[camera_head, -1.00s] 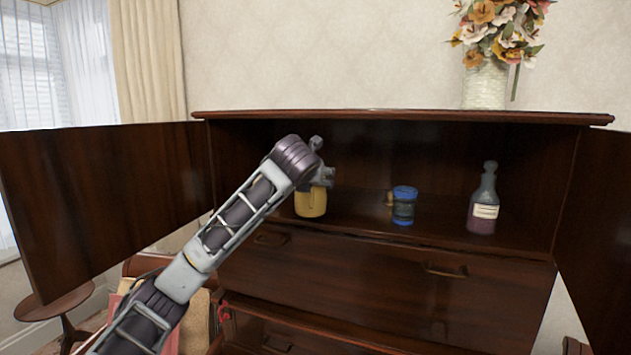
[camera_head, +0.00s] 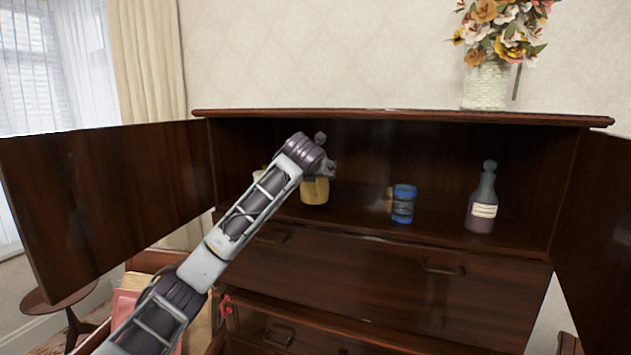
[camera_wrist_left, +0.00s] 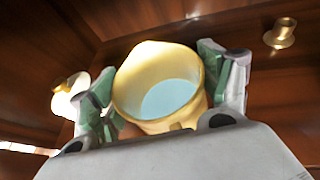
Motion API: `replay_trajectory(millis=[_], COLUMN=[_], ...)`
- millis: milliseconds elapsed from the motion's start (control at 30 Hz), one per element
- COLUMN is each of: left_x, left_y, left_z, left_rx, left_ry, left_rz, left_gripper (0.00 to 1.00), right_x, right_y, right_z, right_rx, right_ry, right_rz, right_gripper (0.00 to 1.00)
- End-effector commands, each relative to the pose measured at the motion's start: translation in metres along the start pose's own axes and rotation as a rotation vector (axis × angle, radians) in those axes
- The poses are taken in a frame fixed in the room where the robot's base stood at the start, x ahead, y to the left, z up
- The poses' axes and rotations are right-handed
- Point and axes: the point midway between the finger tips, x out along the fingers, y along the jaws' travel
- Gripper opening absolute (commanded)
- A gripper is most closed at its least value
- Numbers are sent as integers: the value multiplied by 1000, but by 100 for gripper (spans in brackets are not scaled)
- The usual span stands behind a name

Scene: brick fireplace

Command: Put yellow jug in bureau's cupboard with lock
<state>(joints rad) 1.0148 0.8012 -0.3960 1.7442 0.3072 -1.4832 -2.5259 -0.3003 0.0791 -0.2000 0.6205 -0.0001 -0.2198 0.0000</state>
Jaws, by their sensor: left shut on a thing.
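The yellow jug (camera_head: 315,191) is inside the open cupboard of the dark wooden bureau (camera_head: 400,117), at its left part. My left gripper (camera_head: 322,165) reaches into the cupboard and is shut on the jug. In the left wrist view the jug (camera_wrist_left: 165,85) sits between the two green-padded fingers, with its open mouth and pale blue inside facing the camera. The gripper hides the jug's top in the head view. I cannot tell whether its base touches the shelf. My right gripper is not in view.
A blue jar (camera_head: 403,204) and a labelled bottle (camera_head: 482,203) stand on the shelf to the right. A small pale item (camera_wrist_left: 70,97) is left of the jug. Both doors, left (camera_head: 105,200) and right (camera_head: 598,225), stand open. Open drawer contents (camera_head: 125,305) lie below.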

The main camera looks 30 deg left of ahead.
Motion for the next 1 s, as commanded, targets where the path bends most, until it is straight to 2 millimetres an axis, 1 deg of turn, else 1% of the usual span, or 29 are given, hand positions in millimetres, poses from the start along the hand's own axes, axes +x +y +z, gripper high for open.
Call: replay_trajectory(millis=[133, 300, 700, 833, 1000], left_x=[0, 8, 18, 20, 20], left_y=[1, 0, -1, -1, -1], left_z=[2, 4, -22, -27, -27], left_rx=[-2, -1, 0, -1, -1], left_ry=[-3, -3, -3, -4, -4], left_rz=[0, 0, 0, 0, 0], left_gripper=[34, 34, 34, 34, 34], right_x=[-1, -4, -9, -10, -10], right_y=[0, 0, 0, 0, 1], right_z=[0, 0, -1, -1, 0], right_rx=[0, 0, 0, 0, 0], right_ry=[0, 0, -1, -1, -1], right_rz=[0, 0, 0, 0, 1], right_gripper=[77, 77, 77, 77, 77])
